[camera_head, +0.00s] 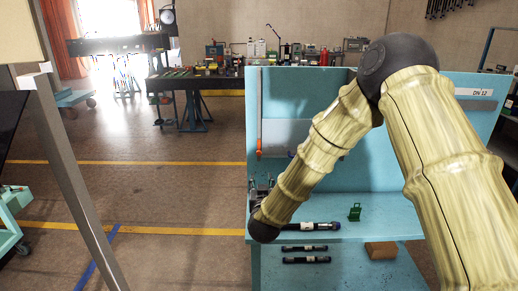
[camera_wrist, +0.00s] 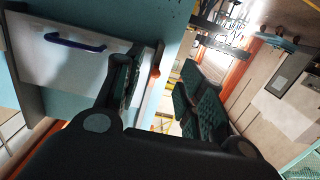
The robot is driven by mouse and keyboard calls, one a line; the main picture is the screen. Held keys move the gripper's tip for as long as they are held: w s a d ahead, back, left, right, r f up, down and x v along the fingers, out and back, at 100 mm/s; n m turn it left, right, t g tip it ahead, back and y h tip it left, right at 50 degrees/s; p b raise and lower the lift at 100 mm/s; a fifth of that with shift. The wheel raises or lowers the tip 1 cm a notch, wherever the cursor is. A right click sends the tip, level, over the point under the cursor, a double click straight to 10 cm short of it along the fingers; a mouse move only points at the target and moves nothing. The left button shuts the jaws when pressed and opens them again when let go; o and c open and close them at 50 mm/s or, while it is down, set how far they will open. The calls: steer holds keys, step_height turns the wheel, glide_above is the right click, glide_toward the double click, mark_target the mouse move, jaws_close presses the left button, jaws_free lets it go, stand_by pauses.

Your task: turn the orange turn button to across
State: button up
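The orange turn button (camera_head: 259,148) is on the left part of the light-blue cabinet, at the lower end of a narrow upright strip. In the wrist view a small orange piece (camera_wrist: 155,73), apparently the same button, shows just beside the left finger. My gripper (camera_wrist: 166,75) is open, with its two dark ridged fingers well apart and nothing held. In the head view my gripper (camera_head: 262,187) is small and dark, below the button and partly hidden by my arm. I cannot tell whether a finger touches the button.
A grey panel with a blue handle (camera_wrist: 75,42) lies left of the fingers in the wrist view. On the cabinet shelf are a dark hose (camera_head: 308,226) and a green item (camera_head: 354,212). A brown block (camera_head: 381,250) lies lower.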

glide_toward(259, 154)
steer(key=s, duration=0.1)
steer(key=shift+t, duration=0.4)
steer(key=w+p, duration=0.1)
steer(key=w, duration=0.2)
steer(key=w+p, duration=0.2)
steer(key=w, duration=0.2)
steer(key=w+p, duration=0.1)
steer(key=w, duration=0.2)
steer(key=shift+w+a+f, duration=0.1)
steer(key=shift+w+f, duration=0.1)
steer(key=shift+f, duration=0.1)
steer(key=shift+c, duration=0.3)
jaws_close()
